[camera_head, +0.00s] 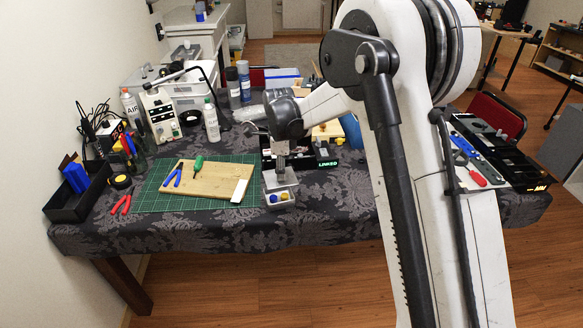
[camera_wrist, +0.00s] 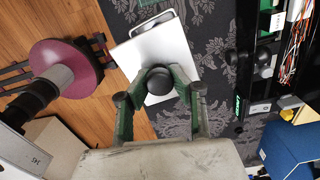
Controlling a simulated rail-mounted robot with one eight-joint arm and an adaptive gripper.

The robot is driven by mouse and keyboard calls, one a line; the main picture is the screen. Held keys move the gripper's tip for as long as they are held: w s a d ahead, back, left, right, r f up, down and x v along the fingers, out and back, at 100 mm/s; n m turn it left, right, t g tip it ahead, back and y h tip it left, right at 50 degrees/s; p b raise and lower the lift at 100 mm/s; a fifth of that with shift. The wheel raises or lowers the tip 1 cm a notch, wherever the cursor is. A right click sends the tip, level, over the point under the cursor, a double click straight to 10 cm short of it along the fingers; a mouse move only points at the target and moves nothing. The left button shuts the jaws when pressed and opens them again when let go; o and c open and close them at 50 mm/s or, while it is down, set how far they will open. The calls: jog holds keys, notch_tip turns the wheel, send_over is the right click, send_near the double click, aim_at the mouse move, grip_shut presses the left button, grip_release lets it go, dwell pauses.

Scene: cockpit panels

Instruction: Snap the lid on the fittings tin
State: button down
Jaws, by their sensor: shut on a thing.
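The fittings tin (camera_head: 281,205) is a small pale box at the front edge of the table, with blue and yellow pieces showing at its open front. My gripper (camera_head: 280,164) is above it, pointing down. In the wrist view my gripper (camera_wrist: 160,80) is shut on the dark round knob of the lid. The lid (camera_wrist: 150,48) is a flat grey plate; it also shows in the head view (camera_head: 279,180), over the rear part of the tin. In the wrist view part of the tin shows past the lid's far edge. I cannot tell whether lid and tin touch.
A green cutting mat (camera_head: 150,205) with a wooden board (camera_head: 205,182), pliers and a screwdriver lies to the left. A black unit with a lit green display (camera_head: 327,163) stands close behind the tin on the right. Patterned cloth in front is clear.

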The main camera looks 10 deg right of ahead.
jog(key=shift+w+a+f, duration=0.3)
jog(key=shift+a, duration=0.05)
jog(key=shift+f+b, duration=0.8)
jog(key=shift+f, duration=1.3)
jog(key=shift+f+b, duration=0.55)
jog(key=shift+f, duration=0.15)
jog(key=shift+f+b, duration=0.5)
jog(key=shift+b, duration=0.6)
dwell(0.6)
dwell(0.3)
jog(key=c, duration=1)
grip_release()
jog(key=shift+r, duration=0.1)
jog(key=shift+r+p, duration=1.45)
jog(key=shift+r, duration=2)
jog(key=shift+c, duration=0.2)
